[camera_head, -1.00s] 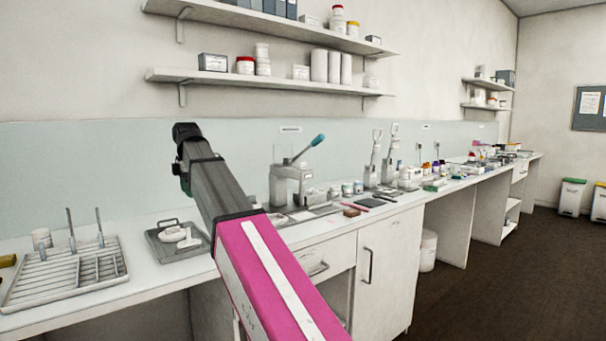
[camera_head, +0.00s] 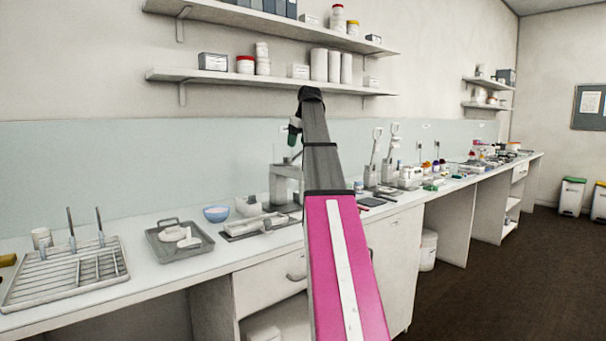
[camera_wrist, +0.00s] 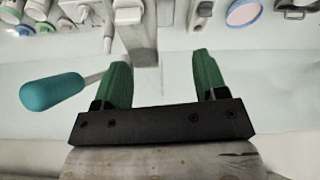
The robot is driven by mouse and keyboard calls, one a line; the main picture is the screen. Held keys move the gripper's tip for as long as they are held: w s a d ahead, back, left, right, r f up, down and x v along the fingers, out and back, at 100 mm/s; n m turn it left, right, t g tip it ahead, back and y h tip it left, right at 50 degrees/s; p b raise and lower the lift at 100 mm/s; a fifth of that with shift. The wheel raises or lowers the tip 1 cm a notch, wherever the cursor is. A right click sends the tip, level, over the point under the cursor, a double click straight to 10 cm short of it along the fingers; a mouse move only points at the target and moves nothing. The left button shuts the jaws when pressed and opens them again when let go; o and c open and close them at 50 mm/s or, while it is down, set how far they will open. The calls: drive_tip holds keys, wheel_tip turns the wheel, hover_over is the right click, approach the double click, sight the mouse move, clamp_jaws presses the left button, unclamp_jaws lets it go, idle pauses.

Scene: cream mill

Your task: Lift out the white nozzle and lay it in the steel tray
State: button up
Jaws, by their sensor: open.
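My gripper (camera_wrist: 163,72) is open and empty, its two green fingers apart in the wrist view. In the head view the gripper (camera_head: 295,130) is high in front of the back wall, above the grey lever press (camera_head: 284,186). The press (camera_wrist: 130,30) and its teal handle (camera_wrist: 52,92) show in the wrist view, the handle left of the fingers. The steel tray (camera_head: 206,247) lies on the bench left of the press, with white rounded parts (camera_head: 178,234) in it. I cannot tell which white part is the nozzle. My arm hides part of the press and the bench around it.
A blue bowl (camera_head: 216,214) stands between the steel tray and the press. A slatted rack (camera_head: 65,275) with upright pins is at far left. Shelves (camera_head: 270,82) hang above my gripper. Bottles and tools crowd the bench to the right.

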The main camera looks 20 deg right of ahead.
drive_tip(key=d+r+m, duration=0.2)
drive_tip(key=d, duration=0.3)
drive_tip(key=x, duration=1.1)
drive_tip(key=shift+s+a+f, duration=0.1)
drive_tip(key=shift+s+a, duration=0.1)
drive_tip(key=shift+s, duration=0.05)
drive_tip(key=c, duration=1)
